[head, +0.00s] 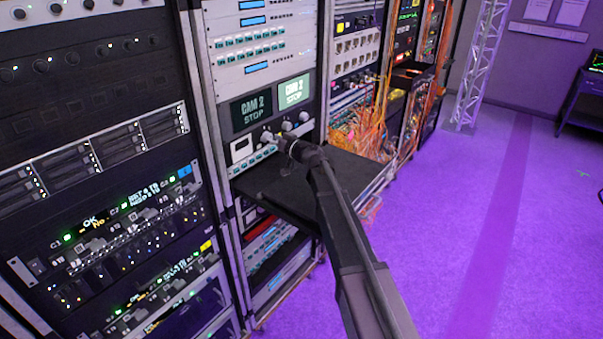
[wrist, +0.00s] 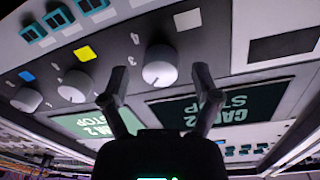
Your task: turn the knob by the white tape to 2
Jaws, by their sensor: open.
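In the wrist view, three pale round knobs sit in a row on a grey panel. The knob by the white tape (wrist: 160,68) is the right one, with the white tape (wrist: 187,19) just above it. My gripper (wrist: 160,76) is open, with one finger on each side of this knob. I cannot tell whether the fingers touch it. Small marks stand around the knob, but its pointer setting is too unclear to read. In the head view my gripper (head: 276,140) is at the knob row, below the dark screen.
A knob by blue tape (wrist: 26,98) and a knob by yellow tape (wrist: 75,86) stand to the left. Two screens (head: 252,110) read CAM 2 STOP. A black shelf (head: 290,190) juts out under my arm. Orange cables (head: 358,140) hang right.

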